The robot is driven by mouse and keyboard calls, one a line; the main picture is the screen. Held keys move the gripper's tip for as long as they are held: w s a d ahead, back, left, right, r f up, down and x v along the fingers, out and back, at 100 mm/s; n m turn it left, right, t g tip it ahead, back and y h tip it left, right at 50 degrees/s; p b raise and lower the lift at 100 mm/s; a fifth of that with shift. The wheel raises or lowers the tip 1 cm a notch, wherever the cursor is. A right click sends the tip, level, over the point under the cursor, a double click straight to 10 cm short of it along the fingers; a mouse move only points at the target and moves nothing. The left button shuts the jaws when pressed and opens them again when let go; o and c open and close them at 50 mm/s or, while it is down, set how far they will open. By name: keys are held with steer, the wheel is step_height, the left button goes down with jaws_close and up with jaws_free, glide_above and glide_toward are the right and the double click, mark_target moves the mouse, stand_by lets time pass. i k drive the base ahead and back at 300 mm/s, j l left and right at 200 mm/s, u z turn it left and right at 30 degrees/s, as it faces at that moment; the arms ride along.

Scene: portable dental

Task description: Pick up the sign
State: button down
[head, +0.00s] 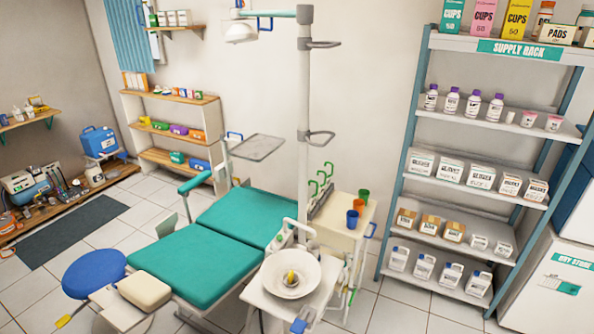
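A teal sign reading "SUPPLY RACK" (519,49) is fixed along the front of the rack's top shelf at the upper right. A second teal sign, which seems to read "DRY STORE" (572,262), is on the front of a white cabinet at the right edge. A smaller teal and white label (564,287) is just below it. I cannot tell which one the task means. My gripper is not in view.
The metal supply rack (426,116) holds cups, bottles and boxes. A teal dental chair (205,250) fills the middle, with a blue stool (94,273), a white basin (291,284) and a white cart (339,217) around it. White floor tiles (395,310) are clear before the rack.

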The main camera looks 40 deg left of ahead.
mark_target(328, 180)
steer(key=i+u, duration=0.25)
steer(key=u, duration=0.25)
steer(key=i+l+u, duration=0.15)
steer(key=u, duration=0.3)
steer(key=i+l+u, duration=0.25)
steer(key=u, duration=0.25)
steer(key=i+l+u, duration=0.3)
steer(key=u, duration=0.15)
steer(key=i+l+u, duration=0.1)
steer(key=l+u, duration=0.25)
steer(key=u, duration=0.15)
steer(key=i+l+u, duration=0.1)
steer(key=l+u, duration=0.4)
steer(key=l, duration=0.65)
steer(key=k+l+u, duration=0.1)
steer(key=l+u, duration=0.35)
steer(key=l, duration=0.65)
steer(key=i+j, duration=0.1)
steer(key=i, duration=0.75)
steer(key=i+z, duration=0.1)
steer(key=z, duration=1.75)
